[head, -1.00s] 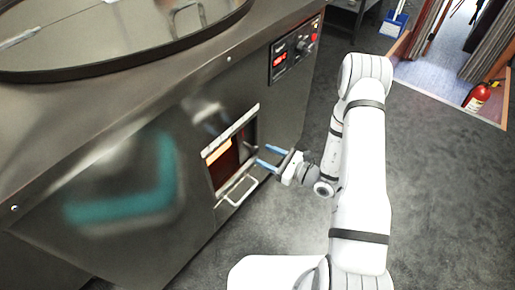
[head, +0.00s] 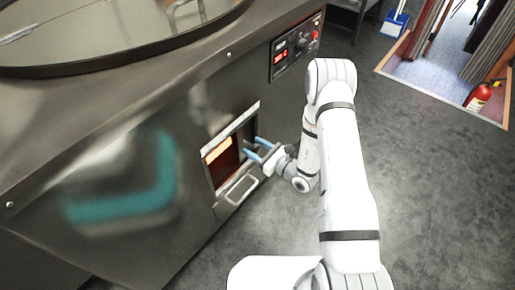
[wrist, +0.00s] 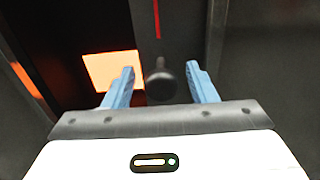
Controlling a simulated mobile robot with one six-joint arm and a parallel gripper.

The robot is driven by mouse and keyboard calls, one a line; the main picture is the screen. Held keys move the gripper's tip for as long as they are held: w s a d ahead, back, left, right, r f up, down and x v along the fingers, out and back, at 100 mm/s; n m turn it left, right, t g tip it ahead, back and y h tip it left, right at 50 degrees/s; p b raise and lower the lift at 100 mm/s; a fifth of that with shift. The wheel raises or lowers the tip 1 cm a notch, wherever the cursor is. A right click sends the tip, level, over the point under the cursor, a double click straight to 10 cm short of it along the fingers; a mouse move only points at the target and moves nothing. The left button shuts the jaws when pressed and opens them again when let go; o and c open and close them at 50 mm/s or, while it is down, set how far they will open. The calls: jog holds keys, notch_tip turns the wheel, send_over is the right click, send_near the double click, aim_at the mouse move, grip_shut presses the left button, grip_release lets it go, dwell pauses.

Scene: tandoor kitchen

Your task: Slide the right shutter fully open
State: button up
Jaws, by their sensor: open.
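The right shutter (wrist: 180,35) is a dark panel at the right side of the glowing opening, with a round dark knob (wrist: 161,82) on its front. In the head view the shutter (head: 250,131) is a narrow dark strip beside the opening, partly behind my fingers. My gripper (head: 251,147) is open, its blue fingers pointing at the shutter. In the wrist view my gripper (wrist: 160,72) has one finger on each side of the knob, with gaps showing on both sides. I cannot tell how deep the knob sits between the fingers.
The opening (head: 222,163) glows orange in the oven's steel front (head: 130,175). A control panel (head: 296,48) is at the upper right. The grey floor (head: 440,180) to the right is clear.

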aim_at(250, 134)
jog(key=shift+c, duration=0.3)
grip_shut()
jog(key=shift+w+d, duration=1.15)
jog(key=shift+w, duration=0.3)
jog(key=shift+o, duration=0.3)
grip_release()
jog(key=v, duration=0.8)
jog(key=shift+p, duration=0.45)
jog(key=shift+a, duration=0.1)
